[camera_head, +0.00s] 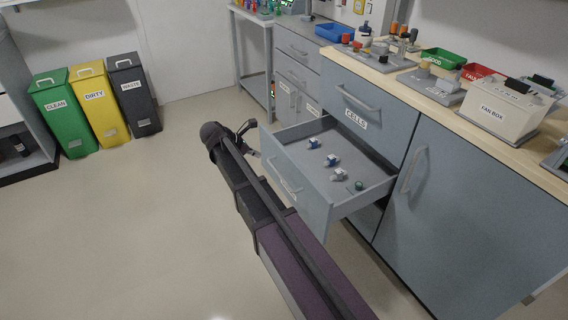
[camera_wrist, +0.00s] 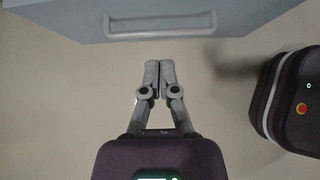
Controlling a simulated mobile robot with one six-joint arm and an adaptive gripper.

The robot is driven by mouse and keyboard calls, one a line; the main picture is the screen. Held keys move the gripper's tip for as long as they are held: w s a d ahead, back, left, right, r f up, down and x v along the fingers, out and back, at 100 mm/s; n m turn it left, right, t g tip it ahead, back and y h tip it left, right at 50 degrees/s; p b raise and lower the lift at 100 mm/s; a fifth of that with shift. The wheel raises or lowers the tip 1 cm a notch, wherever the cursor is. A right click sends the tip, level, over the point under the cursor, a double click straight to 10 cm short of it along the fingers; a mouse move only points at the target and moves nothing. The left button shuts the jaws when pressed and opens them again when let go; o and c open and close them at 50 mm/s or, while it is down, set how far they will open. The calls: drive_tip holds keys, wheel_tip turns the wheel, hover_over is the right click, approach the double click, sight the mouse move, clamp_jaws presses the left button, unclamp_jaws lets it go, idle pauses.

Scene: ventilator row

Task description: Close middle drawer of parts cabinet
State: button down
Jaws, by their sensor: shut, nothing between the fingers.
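The middle drawer (camera_head: 316,199) of the grey-blue parts cabinet (camera_head: 425,222) is pulled out. Several small parts lie inside it. Its front and bar handle (camera_head: 286,178) face left. The wrist view shows a drawer front (camera_wrist: 230,14) with a bar handle (camera_wrist: 160,26) at the top. My gripper (camera_wrist: 160,64) is shut and empty, its fingertips a little short of the handle with floor between them. In the head view my arm reaches beside the drawer front, and the gripper (camera_head: 252,138) shows near the drawer's far front corner.
A closed drawer labelled CELLS (camera_head: 367,103) sits above, and a closed cabinet door stands to the right. The worktop (camera_head: 400,82) holds bins, fixtures and a fan box (camera_head: 497,107). Green, yellow and dark waste bins (camera_head: 133,94) stand at the back left. Floor at left is clear.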

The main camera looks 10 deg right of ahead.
idle(0.4)
drive_tip(key=b, duration=0.7)
approach(289, 160)
drive_tip(key=x, duration=0.6)
drive_tip(key=shift+s+a+f, duration=0.1)
drive_tip(key=shift+a+f, duration=0.3)
drive_tip(key=shift+d, duration=0.6)
drive_tip(key=shift+w, duration=0.3)
